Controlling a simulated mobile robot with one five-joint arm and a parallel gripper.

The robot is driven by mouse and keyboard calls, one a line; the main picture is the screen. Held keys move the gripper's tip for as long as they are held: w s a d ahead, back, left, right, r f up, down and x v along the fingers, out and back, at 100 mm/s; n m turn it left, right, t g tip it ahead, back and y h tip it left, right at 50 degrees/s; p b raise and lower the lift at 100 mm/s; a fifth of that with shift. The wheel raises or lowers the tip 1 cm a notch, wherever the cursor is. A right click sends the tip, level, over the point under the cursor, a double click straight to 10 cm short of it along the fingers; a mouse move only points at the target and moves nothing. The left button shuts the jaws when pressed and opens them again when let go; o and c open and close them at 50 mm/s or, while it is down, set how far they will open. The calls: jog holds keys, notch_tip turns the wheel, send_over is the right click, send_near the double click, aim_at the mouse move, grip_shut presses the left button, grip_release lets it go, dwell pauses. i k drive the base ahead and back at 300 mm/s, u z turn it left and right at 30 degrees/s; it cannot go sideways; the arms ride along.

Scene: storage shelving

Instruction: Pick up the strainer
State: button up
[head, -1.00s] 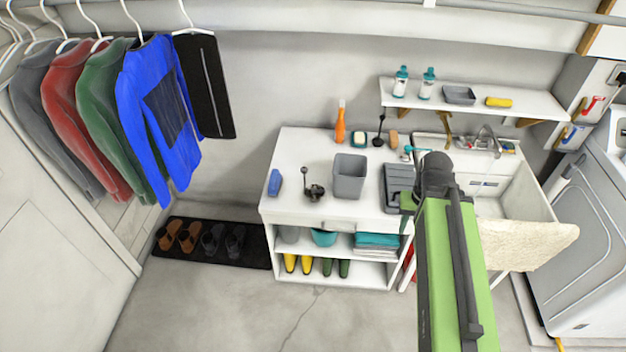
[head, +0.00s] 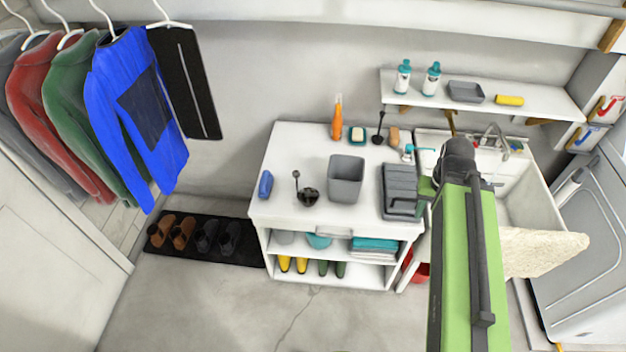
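A small dark round item with a thin upright handle, which looks like the strainer (head: 308,197), stands on the white counter (head: 290,150), left of a grey bin (head: 346,178). My green arm reaches up from the bottom right, with its dark joint in front of the sink area. My gripper (head: 426,188) is mostly hidden at the arm's far end, near a dark grey tray (head: 399,190) and well to the right of the strainer. Its fingers cannot be made out, and nothing is seen held.
A blue item (head: 265,184) lies left of the strainer. An orange bottle (head: 337,118) and a black long-handled tool (head: 379,128) stand at the back. A sink (head: 530,195) is on the right. Hanging clothes (head: 135,115) fill the left. The floor before the counter is clear.

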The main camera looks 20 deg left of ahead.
aim_at(307, 196)
jog(key=u, duration=0.05)
jog(key=i, duration=0.95)
jog(key=z, duration=5.15)
jog(key=i, duration=0.1)
jog(key=z, duration=3.1)
jog(key=k, duration=0.9)
jog(key=z, duration=0.15)
jog(key=i, duration=0.9)
jog(key=u, duration=0.1)
